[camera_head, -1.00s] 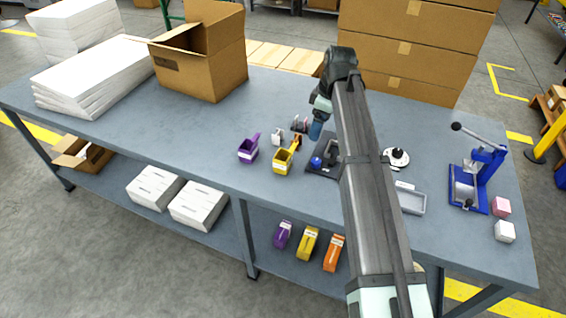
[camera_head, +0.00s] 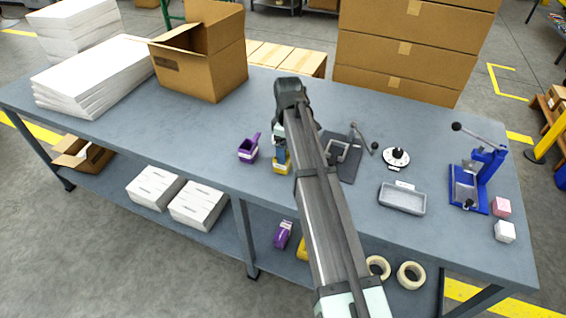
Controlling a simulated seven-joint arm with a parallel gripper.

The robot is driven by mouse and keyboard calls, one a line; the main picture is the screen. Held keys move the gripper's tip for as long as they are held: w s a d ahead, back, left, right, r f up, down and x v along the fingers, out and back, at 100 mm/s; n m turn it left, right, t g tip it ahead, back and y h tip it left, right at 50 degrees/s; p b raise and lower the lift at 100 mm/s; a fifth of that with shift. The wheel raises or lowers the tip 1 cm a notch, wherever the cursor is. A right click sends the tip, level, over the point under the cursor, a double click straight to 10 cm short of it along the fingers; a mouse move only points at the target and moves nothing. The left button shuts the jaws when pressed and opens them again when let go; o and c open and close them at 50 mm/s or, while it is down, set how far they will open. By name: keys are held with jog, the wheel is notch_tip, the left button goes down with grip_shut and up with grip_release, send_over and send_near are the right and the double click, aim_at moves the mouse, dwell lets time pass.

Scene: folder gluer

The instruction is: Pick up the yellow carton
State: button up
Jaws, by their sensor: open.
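The yellow carton (camera_head: 282,170) stands on the grey workbench near the middle of its front half. My arm covers its upper part, so only its lower portion and white label show. My gripper (camera_head: 281,158) is right at the carton, pointing down over it in the picture. It is open; the fingertips are small and I cannot tell whether they touch the carton or straddle it. A purple carton (camera_head: 248,150) with a raised flap stands just to the left, apart from the yellow one.
A dark fixture with a lever (camera_head: 349,160), a white round-based tool (camera_head: 396,158), a grey tray (camera_head: 402,198) and a blue press (camera_head: 475,180) stand to the right. A large cardboard box (camera_head: 212,75) stands at back left. The bench between is clear.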

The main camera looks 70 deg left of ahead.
jog(key=shift+s+a+f, duration=0.1)
jog(key=shift+s+f, duration=0.1)
jog(key=shift+f, duration=1.3)
jog(key=shift+s+f, duration=0.2)
jog(key=shift+f, duration=1.3)
jog(key=c, duration=1)
